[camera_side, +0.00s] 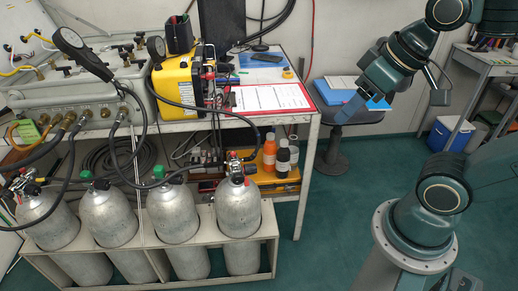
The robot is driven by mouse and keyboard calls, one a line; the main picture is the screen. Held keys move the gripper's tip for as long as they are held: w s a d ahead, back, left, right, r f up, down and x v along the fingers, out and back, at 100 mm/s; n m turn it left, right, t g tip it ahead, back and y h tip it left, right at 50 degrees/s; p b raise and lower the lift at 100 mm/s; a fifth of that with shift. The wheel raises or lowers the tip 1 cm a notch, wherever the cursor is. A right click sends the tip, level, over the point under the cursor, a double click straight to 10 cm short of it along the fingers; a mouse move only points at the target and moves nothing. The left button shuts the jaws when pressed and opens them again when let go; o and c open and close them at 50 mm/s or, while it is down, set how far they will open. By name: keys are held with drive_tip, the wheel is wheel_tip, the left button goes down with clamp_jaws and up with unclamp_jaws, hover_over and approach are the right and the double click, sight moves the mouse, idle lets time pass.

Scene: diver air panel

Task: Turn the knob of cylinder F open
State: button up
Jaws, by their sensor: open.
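Several grey gas cylinders stand in a row in a rack (150,284) at the lower left. The rightmost cylinder (238,217) has a valve with a red part (237,178) and a hose on top. The leftmost cylinder (46,218) has a valve with hoses. I cannot read a letter on any cylinder, so which is F cannot be told. My gripper (363,108) is open and empty, raised at the upper right, well apart from the cylinders.
A bench (305,128) holds a yellow case (178,90), a red clipboard (270,97) and a grey hose panel (90,105). Black hoses loop over the cylinders. Bottles (270,152) stand on the lower shelf. A stool (350,115) stands behind my gripper. Green floor (325,230) is clear.

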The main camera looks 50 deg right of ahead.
drive_tip(key=w+d+f+m+g+y, duration=0.15)
drive_tip(key=w+f+m, duration=0.25)
drive_tip(key=w, duration=0.4)
drive_tip(key=w+d+f+m+y, duration=0.2)
drive_tip(key=w+d+f+m, duration=0.1)
drive_tip(key=w, duration=0.5)
drive_tip(key=w+d+f+m+g+y, duration=0.15)
drive_tip(key=w+f+m, duration=0.25)
drive_tip(key=w, duration=0.4)
drive_tip(key=w+d+f+m+t+y, duration=0.1)
drive_tip(key=w+d+f+m+y, duration=0.35)
drive_tip(key=f, duration=0.85)
drive_tip(key=m+t+y, duration=0.2)
drive_tip(key=m+t, duration=0.2)
drive_tip(key=m, duration=0.6)
approach(250, 169)
drive_tip(key=v, duration=0.3)
drive_tip(key=shift+d+f+m+t+h, duration=0.3)
drive_tip(key=shift+d+f+m, duration=0.15)
drive_tip(key=shift+d+m, duration=0.1)
drive_tip(key=x, duration=1.3)
drive_tip(key=shift+w+a+f, duration=0.1)
drive_tip(key=shift+w+a, duration=0.05)
drive_tip(key=shift+a, duration=0.2)
